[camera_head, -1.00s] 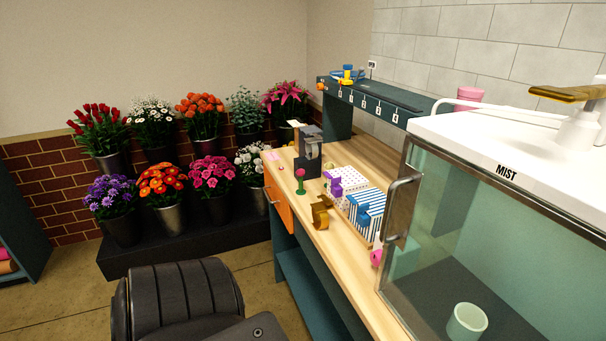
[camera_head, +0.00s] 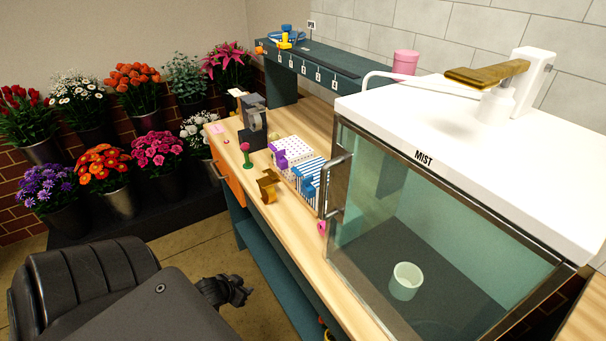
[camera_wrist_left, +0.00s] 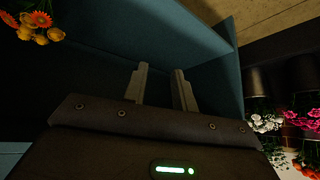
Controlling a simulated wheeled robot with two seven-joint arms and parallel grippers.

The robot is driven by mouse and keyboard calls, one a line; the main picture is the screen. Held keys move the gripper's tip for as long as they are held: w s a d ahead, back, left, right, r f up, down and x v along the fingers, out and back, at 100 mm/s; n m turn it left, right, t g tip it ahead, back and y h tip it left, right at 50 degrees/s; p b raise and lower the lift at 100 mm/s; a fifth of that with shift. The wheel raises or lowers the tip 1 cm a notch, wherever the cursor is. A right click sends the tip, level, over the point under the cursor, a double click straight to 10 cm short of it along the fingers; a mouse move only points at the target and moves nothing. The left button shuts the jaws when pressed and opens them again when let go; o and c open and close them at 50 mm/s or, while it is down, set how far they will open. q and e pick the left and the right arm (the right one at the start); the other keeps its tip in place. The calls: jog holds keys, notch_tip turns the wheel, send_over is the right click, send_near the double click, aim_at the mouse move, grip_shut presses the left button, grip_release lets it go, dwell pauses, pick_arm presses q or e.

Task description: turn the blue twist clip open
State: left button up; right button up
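A blue piece (camera_head: 308,184), which may be the blue twist clip, sits on the blue-and-white striped box on the bench. Its exact shape and whether it is turned are too small to tell. Another blue part (camera_head: 286,28) sits above a yellow piece on the teal rack at the back. My left gripper (camera_head: 238,291) is low, in front of the bench and left of its front edge, well apart from both blue parts. In the left wrist view its two fingers (camera_wrist_left: 161,72) are apart with nothing between them. My right gripper is out of view.
The glass mist cabinet (camera_head: 420,215), with a metal handle (camera_head: 333,185), fills the right of the bench. A brown-gold holder (camera_head: 268,187), a green stand (camera_head: 247,157) and a dark dispenser (camera_head: 252,124) stand left of it. Flower buckets line the left wall. Bare floor lies before the bench.

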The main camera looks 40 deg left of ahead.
aim_at(307, 178)
pick_arm(q)
jog(key=w+d+r+m+t+h+p, duration=0.1)
jog(key=w+r+t, duration=0.25)
jog(key=r, duration=1.35)
jog(key=w+d+r+m+t+h+p, duration=0.15)
jog(key=w+r, duration=0.25)
jog(key=r, duration=1.3)
jog(key=w+d+r+m+h, duration=0.25)
jog(key=d+r, duration=0.25)
jog(key=r, duration=0.4)
jog(key=shift+t+h, duration=0.3)
jog(key=shift+h, duration=0.1)
jog(key=x, duration=0.2)
jog(key=b+x, duration=0.1)
jog(key=x, duration=0.3)
jog(key=shift+w+a, duration=0.2)
jog(key=shift+w, duration=0.15)
jog(key=shift+x, duration=1.55)
grip_shut()
